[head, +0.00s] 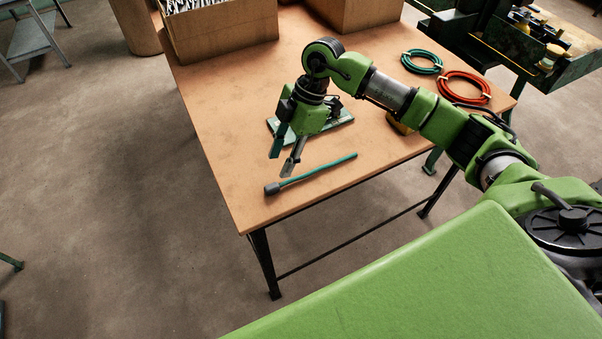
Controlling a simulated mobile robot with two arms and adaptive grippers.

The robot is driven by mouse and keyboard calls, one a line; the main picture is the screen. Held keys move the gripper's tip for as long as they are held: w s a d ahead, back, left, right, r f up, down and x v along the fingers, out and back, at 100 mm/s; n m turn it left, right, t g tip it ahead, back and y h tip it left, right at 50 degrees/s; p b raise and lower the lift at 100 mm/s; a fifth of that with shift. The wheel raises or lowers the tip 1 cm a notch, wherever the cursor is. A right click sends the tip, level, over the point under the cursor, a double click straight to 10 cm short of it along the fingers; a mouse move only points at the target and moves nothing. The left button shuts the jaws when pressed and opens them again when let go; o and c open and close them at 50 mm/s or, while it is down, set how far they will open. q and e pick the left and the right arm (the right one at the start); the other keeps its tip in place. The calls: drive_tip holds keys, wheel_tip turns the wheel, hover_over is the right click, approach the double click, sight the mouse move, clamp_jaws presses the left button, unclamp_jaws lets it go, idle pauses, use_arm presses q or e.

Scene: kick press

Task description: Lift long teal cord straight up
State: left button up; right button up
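The long teal cord (322,169) lies nearly straight on the wooden table close to its front edge, slanting from lower left to upper right, with a dark block-like end at the left. My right gripper (282,164) points down above the left part of the cord. Its two fingers are spread apart with nothing between them. The fingertips appear just above and behind the cord; I cannot tell the exact height. My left gripper is not in view.
The wooden table (225,130) holds a flat green object (338,123) behind the gripper, a yellow item (399,127) partly behind my arm, a coiled teal cord (422,62), a coiled red cord (465,87) and boxes (222,38) at the back. The table's front left is clear.

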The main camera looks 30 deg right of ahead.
sight(271, 186)
drive_tip(key=x, duration=0.3)
drive_tip(key=shift+a, duration=0.15)
drive_tip(key=p+x, duration=0.3)
drive_tip(key=x, duration=0.2)
drive_tip(key=shift+s, duration=0.2)
drive_tip(key=shift+a+f, duration=0.1)
drive_tip(key=shift+f, duration=0.15)
clamp_jaws()
